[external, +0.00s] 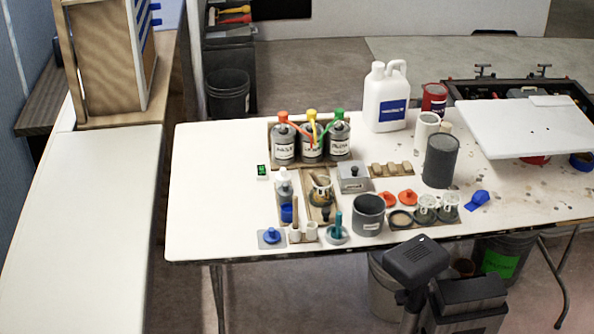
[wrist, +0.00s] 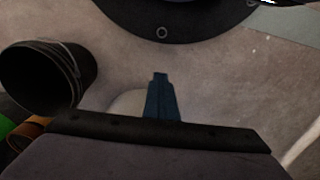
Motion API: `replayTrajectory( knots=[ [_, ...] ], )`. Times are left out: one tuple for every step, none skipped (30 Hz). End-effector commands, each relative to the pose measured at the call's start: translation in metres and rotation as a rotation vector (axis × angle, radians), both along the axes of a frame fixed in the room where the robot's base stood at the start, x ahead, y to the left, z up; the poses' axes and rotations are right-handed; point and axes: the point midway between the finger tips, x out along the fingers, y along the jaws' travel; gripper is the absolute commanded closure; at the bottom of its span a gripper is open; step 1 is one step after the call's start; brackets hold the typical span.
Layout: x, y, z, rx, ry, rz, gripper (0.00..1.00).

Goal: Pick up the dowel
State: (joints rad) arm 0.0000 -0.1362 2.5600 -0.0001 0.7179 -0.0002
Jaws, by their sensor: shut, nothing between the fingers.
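A thin tan wooden stick, which looks like the dowel (external: 295,210), stands upright in a small holder (external: 303,236) near the front edge of the white table. It does not show in the wrist view. My gripper (wrist: 160,77) shows in the wrist view with its dark blue fingers together and nothing between them. It is over the floor, away from the dowel. In the external view my arm is at the bottom right, in front of the table, and the fingers cannot be made out.
Around the dowel are a blue-knobbed plate (external: 271,237), a teal peg on a round base (external: 338,234), a grey cup (external: 368,215) and a brush jar (external: 321,191). Labelled cans (external: 283,148) stand behind. The table's left part is clear. A dark bucket (wrist: 40,78) stands on the floor.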

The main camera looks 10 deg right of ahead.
Motion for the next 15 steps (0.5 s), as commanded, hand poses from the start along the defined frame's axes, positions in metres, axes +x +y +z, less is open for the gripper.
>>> replayTrajectory(
  knots=[
    [0.0,0.0,0.0,0.0,0.0,0.0,1.0],
    [0.0,0.0,0.0,0.0,0.0,0.0,1.0],
    [0.0,0.0,0.0,0.0,0.0,0.0,1.0],
    [0.0,0.0,0.0,0.0,0.0,0.0,1.0],
    [0.0,0.0,0.0,0.0,0.0,0.0,1.0],
    [0.0,0.0,0.0,0.0,0.0,0.0,1.0],
    [0.0,0.0,0.0,0.0,0.0,0.0,0.97],
    [0.0,0.0,0.0,0.0,0.0,0.0,0.9],
    [0.0,0.0,0.0,0.0,0.0,0.0,0.8],
    [0.0,0.0,0.0,0.0,0.0,0.0,0.73],
    [0.0,0.0,0.0,0.0,0.0,0.0,0.67],
    [0.0,0.0,0.0,0.0,0.0,0.0,0.67],
    [0.0,0.0,0.0,0.0,0.0,0.0,0.67],
    [0.0,0.0,0.0,0.0,0.0,0.0,0.67],
    [0.0,0.0,0.0,0.0,0.0,0.0,0.67]
  ],
)
